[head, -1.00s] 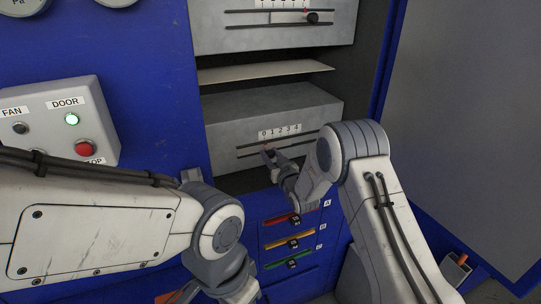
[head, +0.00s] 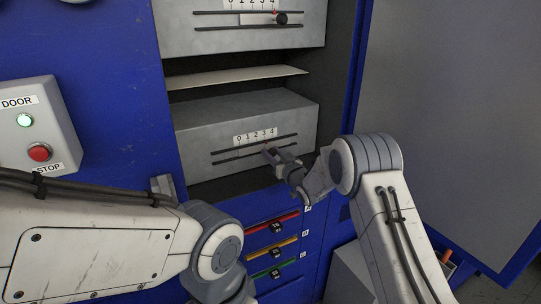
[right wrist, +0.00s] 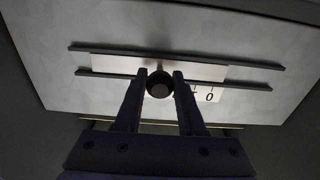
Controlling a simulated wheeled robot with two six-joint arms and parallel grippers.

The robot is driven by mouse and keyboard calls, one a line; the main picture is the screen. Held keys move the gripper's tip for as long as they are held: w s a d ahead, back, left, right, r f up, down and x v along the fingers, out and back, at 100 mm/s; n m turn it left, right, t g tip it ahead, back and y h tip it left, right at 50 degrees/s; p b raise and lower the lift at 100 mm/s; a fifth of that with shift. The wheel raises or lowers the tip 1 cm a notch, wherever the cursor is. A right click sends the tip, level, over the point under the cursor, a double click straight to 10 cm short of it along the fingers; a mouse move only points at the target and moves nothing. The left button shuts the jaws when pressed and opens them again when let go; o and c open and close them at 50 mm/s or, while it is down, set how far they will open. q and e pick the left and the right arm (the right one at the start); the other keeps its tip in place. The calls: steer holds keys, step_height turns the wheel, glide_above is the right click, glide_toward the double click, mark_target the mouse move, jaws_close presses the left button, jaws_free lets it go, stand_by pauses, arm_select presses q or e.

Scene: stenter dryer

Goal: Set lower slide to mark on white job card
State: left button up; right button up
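The lower slide's light plate (head: 238,153) sits between two dark rails on the lower grey box, under a white scale (head: 255,136) marked 0 to 4. My right gripper (head: 273,154) is at the slide, near the high end of the scale, and covers its knob in the head view. In the right wrist view the round dark knob (right wrist: 160,85) sits between the two fingers of my right gripper (right wrist: 159,80), which are closed around it. There the scale appears upside down, with the 0 clear and other marks hidden. My left gripper's fingers are out of frame. No white job card shows.
An upper slide with a dark knob (head: 281,18) and red pointer is above. A pale shelf sheet (head: 238,77) juts out between the boxes. Red, yellow and green labelled strips (head: 275,226) lie below. A red STOP button (head: 40,152) is at left; a grey door panel (head: 450,110) is at right.

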steer(key=o, duration=0.4)
steer(key=shift+s, duration=0.1)
steer(key=b+v, duration=0.3)
steer(key=v, duration=0.7)
steer(key=shift+s, duration=0.15)
